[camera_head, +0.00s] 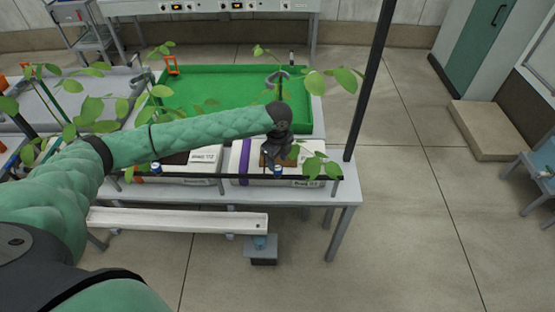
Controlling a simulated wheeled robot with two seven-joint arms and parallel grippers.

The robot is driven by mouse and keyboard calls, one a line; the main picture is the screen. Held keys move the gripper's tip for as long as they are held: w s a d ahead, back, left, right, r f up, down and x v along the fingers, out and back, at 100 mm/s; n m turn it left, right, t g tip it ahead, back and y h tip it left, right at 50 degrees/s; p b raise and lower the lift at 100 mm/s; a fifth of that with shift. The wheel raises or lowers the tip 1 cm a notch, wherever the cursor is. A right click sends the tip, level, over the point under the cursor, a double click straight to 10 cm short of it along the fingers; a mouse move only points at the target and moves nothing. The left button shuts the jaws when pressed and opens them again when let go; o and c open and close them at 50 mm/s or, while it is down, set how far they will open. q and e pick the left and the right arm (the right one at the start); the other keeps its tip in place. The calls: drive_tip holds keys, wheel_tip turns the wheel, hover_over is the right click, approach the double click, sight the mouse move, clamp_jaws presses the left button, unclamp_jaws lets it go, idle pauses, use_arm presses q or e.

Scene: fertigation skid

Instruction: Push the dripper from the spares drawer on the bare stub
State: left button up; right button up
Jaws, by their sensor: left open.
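My left gripper (273,162) is at the end of the green arm that comes in from the left. A small blue and white piece (277,171) shows at the slab's front edge, just below the gripper. A similar blue piece (156,168) is at the left slab. I cannot tell whether either is a dripper or a stub. I cannot make out the spares drawer. My right gripper is not in view.
Leafy plants (316,165) stand around the slabs. A green tray (215,72) lies behind, and a dark post (370,80) rises at the bench's right end. A white gutter (180,220) runs in front, above a dark box (263,252).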

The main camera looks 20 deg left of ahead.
use_arm(q)
drive_tip(key=shift+r, duration=0.5)
drive_tip(key=o, duration=0.6)
drive_tip(key=shift+c, duration=0.2)
drive_tip(key=shift+p, duration=0.3)
wheel_tip(320, 180, up, 9)
drive_tip(key=p, duration=0.4)
idle(0.6)
idle(0.3)
